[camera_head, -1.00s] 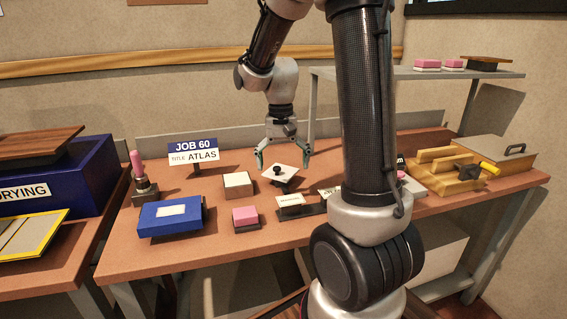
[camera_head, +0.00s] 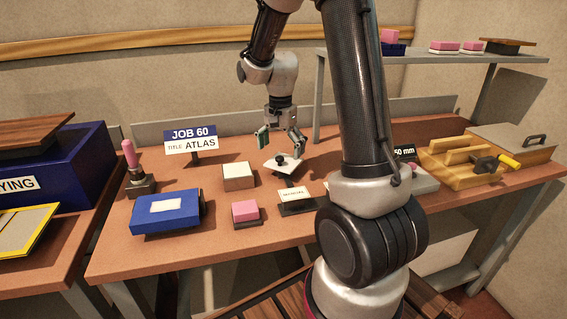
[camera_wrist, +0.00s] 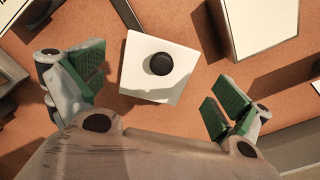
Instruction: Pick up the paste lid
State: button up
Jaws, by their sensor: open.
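The paste lid is a white square plate (camera_head: 271,166) with a round black knob (camera_head: 281,160), lying on the bench in the head view. I cannot tell whether it rests on something. In the wrist view the lid (camera_wrist: 143,85) is at the upper middle, turned slightly, with its knob facing the camera. My gripper (camera_head: 281,146) is open and empty, pointing down just above and behind the lid. In the wrist view its green-padded fingers (camera_wrist: 155,95) stand wide apart, one left and one right, with the lid between and slightly ahead of them.
A white-topped block (camera_head: 238,177) stands left of the lid, with a pink block (camera_head: 245,210) and a blue box (camera_head: 166,212) in front. A small labelled plate (camera_head: 296,195) lies close before the lid. The JOB 60 sign (camera_head: 191,140) stands behind left. My arm hides part of the bench.

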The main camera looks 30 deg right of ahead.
aim_at(281, 157)
notch_tip(281, 157, down, 3)
jog(key=shift+f, duration=0.15)
jog(key=c, duration=1.5)
jog(key=shift+s, duration=0.15)
jog(key=c, duration=0.4)
jog(key=shift+f, duration=0.1)
